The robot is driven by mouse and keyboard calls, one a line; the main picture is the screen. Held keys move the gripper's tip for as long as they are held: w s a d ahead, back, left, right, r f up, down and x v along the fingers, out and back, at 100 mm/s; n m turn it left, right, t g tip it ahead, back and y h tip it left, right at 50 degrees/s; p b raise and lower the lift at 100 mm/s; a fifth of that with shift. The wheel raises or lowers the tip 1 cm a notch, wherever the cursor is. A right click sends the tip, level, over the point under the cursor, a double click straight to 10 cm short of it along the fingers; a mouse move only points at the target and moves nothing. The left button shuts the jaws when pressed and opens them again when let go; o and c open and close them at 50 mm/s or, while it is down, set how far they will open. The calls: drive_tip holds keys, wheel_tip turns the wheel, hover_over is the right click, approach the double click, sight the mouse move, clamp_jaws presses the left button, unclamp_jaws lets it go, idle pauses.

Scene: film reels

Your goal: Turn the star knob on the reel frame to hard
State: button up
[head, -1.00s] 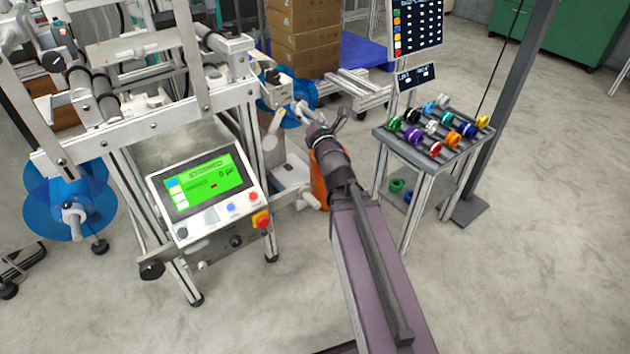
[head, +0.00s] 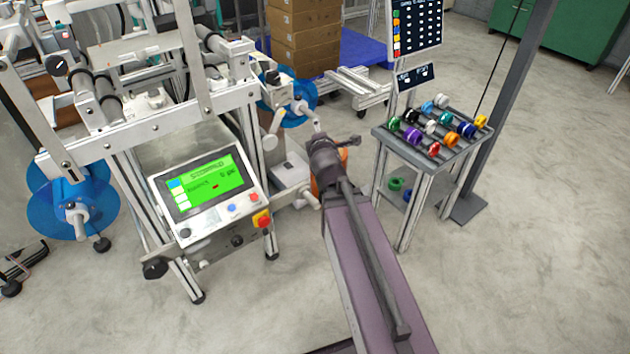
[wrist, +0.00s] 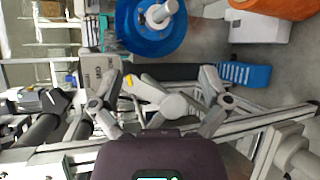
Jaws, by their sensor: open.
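My gripper (head: 335,136) is open in front of the right side of the reel frame (head: 150,125). In the wrist view its two fingers (wrist: 160,78) stand apart. A pale rounded part with a yellow mark (wrist: 147,88) shows between them; I cannot tell whether it is the star knob, and no contact is clear. A blue reel (wrist: 150,28) is beyond the fingers. In the head view this right-hand blue reel (head: 297,106) is partly hidden. No star knob or its hard marking can be clearly made out.
The control panel with a green screen (head: 205,190) is on the frame's front. A rack table with colored spools (head: 440,140) stands right of my arm. Boxes (head: 305,35) and a blue pallet (head: 360,52) are behind.

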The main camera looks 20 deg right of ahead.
drive_tip(key=s+a+f+m+g+y+p, duration=0.1)
drive_tip(key=s+a+f+m+g, duration=0.3)
drive_tip(key=s+f+m+g, duration=0.5)
drive_tip(key=shift+s+a+m+p, duration=0.2)
drive_tip(key=shift+m+p, duration=0.5)
drive_tip(key=shift+m, duration=1)
drive_tip(key=shift+w+y, duration=0.1)
drive_tip(key=shift+y, duration=0.2)
